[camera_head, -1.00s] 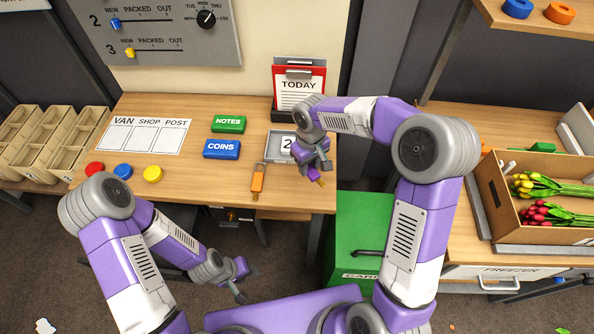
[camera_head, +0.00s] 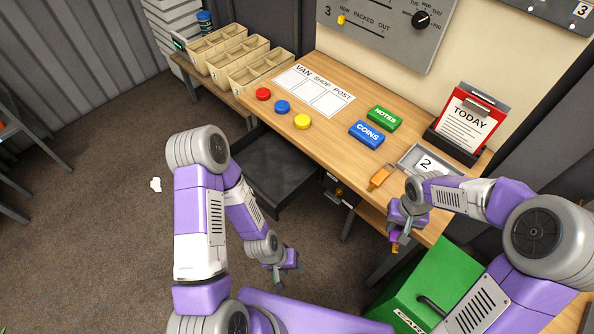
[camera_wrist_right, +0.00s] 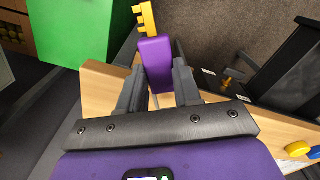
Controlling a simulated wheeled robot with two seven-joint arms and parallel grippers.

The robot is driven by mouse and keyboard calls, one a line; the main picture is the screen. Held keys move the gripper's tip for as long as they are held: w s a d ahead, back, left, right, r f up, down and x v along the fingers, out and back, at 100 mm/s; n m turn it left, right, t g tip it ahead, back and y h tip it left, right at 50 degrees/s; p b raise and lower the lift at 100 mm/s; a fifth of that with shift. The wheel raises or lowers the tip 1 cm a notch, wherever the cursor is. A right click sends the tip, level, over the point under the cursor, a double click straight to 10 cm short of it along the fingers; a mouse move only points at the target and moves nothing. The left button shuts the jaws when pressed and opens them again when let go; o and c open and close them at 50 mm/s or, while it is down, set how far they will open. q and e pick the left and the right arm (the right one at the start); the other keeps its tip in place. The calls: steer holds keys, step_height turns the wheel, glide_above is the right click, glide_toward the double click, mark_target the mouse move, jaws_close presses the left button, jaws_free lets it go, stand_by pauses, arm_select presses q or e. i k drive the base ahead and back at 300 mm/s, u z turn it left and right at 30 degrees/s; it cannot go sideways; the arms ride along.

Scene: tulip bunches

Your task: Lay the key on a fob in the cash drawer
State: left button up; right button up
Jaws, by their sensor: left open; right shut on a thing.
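My right gripper (camera_head: 397,232) is shut on a purple fob (camera_wrist_right: 155,64) with a yellow key (camera_wrist_right: 145,18) sticking out beyond the fingers. In the head view the fob and key (camera_head: 395,246) hang just off the desk's front edge, near its right end. The cash drawer (camera_head: 278,172) is a dark, shallow tray pulled out under the desk's left part. It looks empty where it shows; my left arm covers part of it. It also seems to show at the right of the right wrist view (camera_wrist_right: 282,72). My left gripper (camera_head: 284,268) is open and empty, in front of the drawer.
A green box (camera_head: 440,278) stands right of the drawer. Open floor lies left.

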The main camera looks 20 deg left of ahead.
mark_target(276, 173)
steer(key=u, duration=0.8)
steer(key=k, duration=1.05)
steer(key=u, duration=0.3)
steer(key=i, duration=0.5)
steer(key=z, duration=0.8)
steer(key=i, duration=0.75)
steer(key=u, duration=0.9)
steer(key=i, duration=0.55)
steer(key=u, duration=0.65)
